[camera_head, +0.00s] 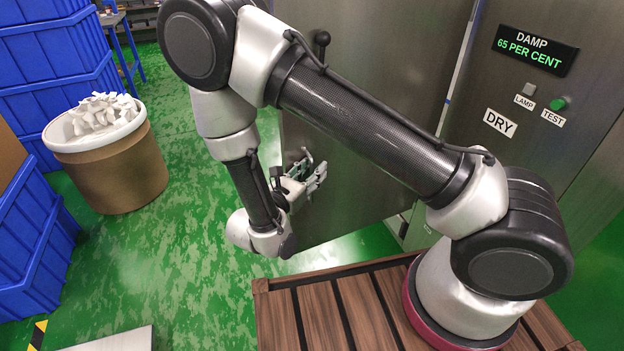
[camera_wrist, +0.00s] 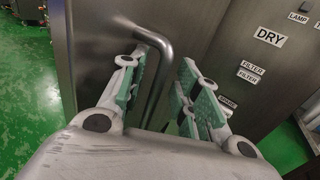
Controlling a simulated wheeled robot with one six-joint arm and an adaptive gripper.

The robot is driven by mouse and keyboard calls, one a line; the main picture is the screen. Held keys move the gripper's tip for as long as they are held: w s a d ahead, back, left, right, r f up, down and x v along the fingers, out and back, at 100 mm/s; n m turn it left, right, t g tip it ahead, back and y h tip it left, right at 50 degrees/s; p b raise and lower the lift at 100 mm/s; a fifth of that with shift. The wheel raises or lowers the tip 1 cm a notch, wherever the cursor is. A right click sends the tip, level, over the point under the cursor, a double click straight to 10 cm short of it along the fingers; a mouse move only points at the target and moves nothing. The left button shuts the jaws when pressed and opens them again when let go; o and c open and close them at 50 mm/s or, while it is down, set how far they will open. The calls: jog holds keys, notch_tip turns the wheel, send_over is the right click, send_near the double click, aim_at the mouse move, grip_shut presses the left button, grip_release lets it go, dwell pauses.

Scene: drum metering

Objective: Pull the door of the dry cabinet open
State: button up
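The dry cabinet's labelled front (camera_head: 545,160) is grey metal with a DRY label and stands at the right. Its steel door (camera_head: 390,100) stands left of this front and at an angle to it, its lower edge over the green floor. How far it is open I cannot tell for sure. The bent bar handle (camera_wrist: 157,85) is on the door face. My gripper (camera_wrist: 165,88) is open, with green-padded fingers on either side of the handle. In the head view my gripper (camera_head: 312,178) is low by the door's left edge.
A brown drum (camera_head: 110,165) with white pieces on top and stacked blue crates (camera_head: 50,60) stand at the left. A slatted wooden platform (camera_head: 330,310) is in front. Green floor between drum and door is clear.

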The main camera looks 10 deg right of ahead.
aim_at(312, 159)
notch_tip(312, 159, up, 7)
jog(key=shift+w+f, duration=0.1)
jog(key=shift+w, duration=0.05)
notch_tip(312, 159, down, 5)
jog(key=s+g+y, duration=0.1)
jog(key=g+y, duration=0.1)
jog(key=s, duration=0.9)
jog(key=shift+s+f, duration=0.15)
jog(key=shift+f, duration=0.15)
jog(key=shift+d, duration=0.1)
dwell(0.4)
